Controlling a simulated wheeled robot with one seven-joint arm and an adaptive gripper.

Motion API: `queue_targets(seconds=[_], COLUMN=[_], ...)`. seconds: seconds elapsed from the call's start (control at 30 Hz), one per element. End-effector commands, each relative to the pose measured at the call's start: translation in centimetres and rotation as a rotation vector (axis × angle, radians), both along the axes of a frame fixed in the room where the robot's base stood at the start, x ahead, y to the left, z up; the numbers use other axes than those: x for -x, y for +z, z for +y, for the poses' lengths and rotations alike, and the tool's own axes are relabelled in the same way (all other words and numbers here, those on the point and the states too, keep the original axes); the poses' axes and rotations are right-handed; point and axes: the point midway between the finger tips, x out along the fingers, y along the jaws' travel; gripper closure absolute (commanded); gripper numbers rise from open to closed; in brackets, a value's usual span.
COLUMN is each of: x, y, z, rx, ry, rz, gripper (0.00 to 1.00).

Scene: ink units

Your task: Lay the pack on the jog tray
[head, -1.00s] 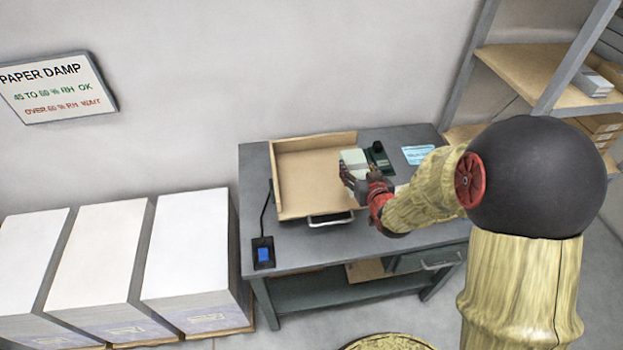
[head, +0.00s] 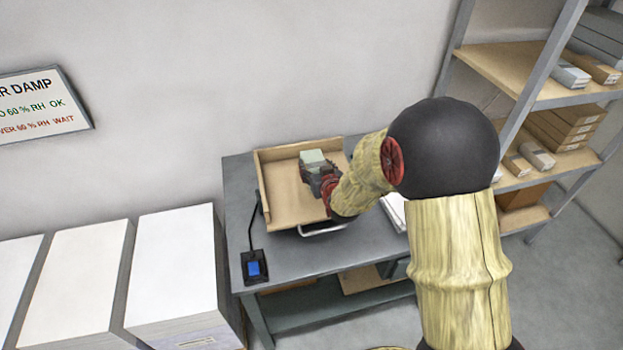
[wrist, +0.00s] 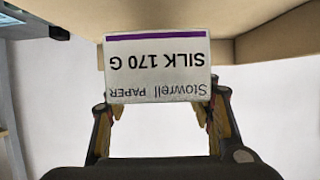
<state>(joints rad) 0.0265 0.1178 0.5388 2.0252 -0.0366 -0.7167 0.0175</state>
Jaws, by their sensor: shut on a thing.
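The pack (head: 312,158) is a small pale block held in my gripper (head: 318,176). In the wrist view the pack (wrist: 158,68) shows a white label reading "Stowrell PAPER, SILK 170 G", upside down, with a purple stripe. My gripper (wrist: 160,120) is shut on it, one finger at each side. The jog tray (head: 272,195) is a tan, shallow, walled tray on the grey table. In the head view the pack appears over the right part of the tray. I cannot tell its height above the tray floor. My arm hides the tray's right front corner.
A blue-buttoned switch box (head: 254,268) with a cable sits on the table (head: 290,265) left of the tray. White paper stacks (head: 170,260) stand at the left. A shelf rack (head: 520,70) with boxes stands at the right. White sheets (head: 396,212) show behind my arm.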

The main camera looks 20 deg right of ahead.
Motion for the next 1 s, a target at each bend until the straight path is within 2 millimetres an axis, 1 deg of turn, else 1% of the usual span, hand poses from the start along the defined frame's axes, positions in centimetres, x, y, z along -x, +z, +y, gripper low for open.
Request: queue_targets(seconds=[0.03, 0.17, 0.27, 0.3, 0.4, 0.5, 0.77, 0.9, 0.93, 1.0], x=[-0.3, -0.7, -0.9, -1.1, -1.0, -1.1, -1.1, -1.1, -1.0, -1.0], y=[-0.3, -0.7, -1.4, -1.9, -3.6, -4.7, -4.6, -4.9, -5.1, -5.0], z=[0.3, 0.6, 1.0, 1.2, 1.1, 1.1, 1.1, 1.1, 1.1, 1.1], rx=[0.000, -0.001, -0.001, -0.001, 0.000, 0.000, 0.000, 0.000, 0.000, 0.000], ry=[0.002, 0.000, 0.001, 0.002, 0.000, 0.000, 0.000, 0.000, 0.000, 0.000], rz=[-0.003, -0.005, -0.003, -0.002, -0.001, -0.002, -0.005, -0.005, -0.001, -0.001], gripper=[0.87, 0.87, 0.87, 0.87, 0.87, 0.87, 0.87, 0.87, 0.47, 0.43])
